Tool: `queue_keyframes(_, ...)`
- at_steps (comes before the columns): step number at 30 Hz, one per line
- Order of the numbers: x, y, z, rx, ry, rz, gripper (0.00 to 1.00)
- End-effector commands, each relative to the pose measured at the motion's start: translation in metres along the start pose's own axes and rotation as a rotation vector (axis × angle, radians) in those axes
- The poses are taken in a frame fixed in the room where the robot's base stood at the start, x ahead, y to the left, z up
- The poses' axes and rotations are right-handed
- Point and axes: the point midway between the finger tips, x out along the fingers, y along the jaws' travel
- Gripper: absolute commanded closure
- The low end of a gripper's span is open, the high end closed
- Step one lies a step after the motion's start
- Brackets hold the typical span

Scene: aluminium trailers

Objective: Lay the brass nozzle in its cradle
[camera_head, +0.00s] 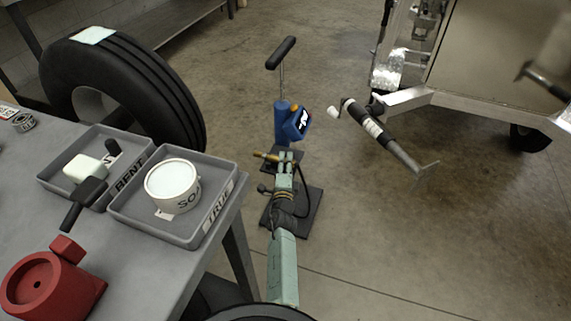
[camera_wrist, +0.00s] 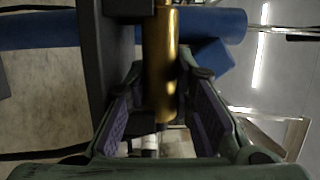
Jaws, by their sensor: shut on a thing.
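The brass nozzle (camera_head: 268,157) lies crosswise at the tip of my gripper (camera_head: 284,158), close to the base of a blue hand pump (camera_head: 283,122). In the wrist view the nozzle (camera_wrist: 160,65) runs up and down the picture between the purple finger pads of my gripper (camera_wrist: 163,85), which is shut on it. The pump's blue barrel (camera_wrist: 40,30) crosses behind the nozzle there. A dark upright bar stands just left of the nozzle. I cannot clearly make out the cradle or whether the nozzle touches it.
A tire (camera_head: 125,85) stands behind. A trailer jack (camera_head: 385,135) is at right.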

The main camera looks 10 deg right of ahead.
Motion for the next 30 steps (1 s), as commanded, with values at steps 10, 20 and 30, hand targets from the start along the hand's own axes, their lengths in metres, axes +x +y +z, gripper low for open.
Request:
queue_keyframes(10,-0.004,0.02,0.001,0.003,-0.004,0.031,1.0)
queue_keyframes(20,-0.011,0.021,0.0,0.003,-0.002,0.031,0.56)
queue_keyframes(30,-0.049,0.012,0.0,0.003,0.0,0.019,0.54)
